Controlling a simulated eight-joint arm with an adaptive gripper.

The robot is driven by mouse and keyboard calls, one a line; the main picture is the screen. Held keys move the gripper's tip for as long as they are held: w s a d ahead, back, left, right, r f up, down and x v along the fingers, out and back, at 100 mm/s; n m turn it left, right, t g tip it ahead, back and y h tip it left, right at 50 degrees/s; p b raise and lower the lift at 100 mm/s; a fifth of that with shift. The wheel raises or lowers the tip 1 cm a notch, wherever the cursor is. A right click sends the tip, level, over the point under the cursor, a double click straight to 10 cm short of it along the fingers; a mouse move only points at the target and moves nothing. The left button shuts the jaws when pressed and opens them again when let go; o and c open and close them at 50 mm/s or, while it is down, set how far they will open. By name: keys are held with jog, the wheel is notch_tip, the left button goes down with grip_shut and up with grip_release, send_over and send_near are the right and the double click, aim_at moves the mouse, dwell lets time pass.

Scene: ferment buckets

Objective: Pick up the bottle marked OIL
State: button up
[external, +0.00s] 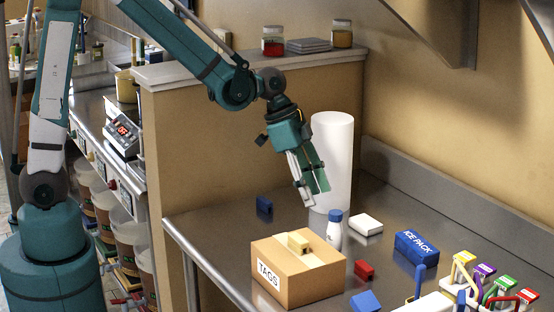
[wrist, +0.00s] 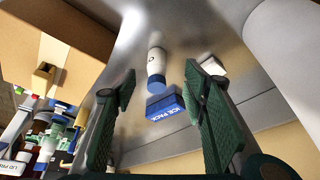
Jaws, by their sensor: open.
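A small white bottle (external: 334,234) with a blue cap stands on the metal table behind the cardboard box; its marking is too small to read.
A tall white cylinder (external: 332,155) stands close behind the bottle.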

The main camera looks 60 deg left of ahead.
aim_at(335, 212)
jog(key=w+d+f+p, duration=0.1)
jog(key=w+d+f+m, duration=0.1)
jog(key=w+d+m+p, duration=0.1)
jog(key=d, duration=0.1)
jog(key=shift+d+f+g+p, duration=0.1)
jog(key=shift+f+g+p, duration=0.2)
jog(key=shift+f+g, duration=0.1)
jog(key=shift+w+d+f+h, duration=0.15)
jog(key=shift+d+f+h, duration=0.15)
jog(key=shift+d+f, duration=0.25)
jog(key=shift+x, duration=1.25)
jog(key=shift+f, duration=0.1)
jog(key=shift+x, duration=2.55)
jog(key=shift+a, duration=0.15)
jog(key=c, duration=1.1)
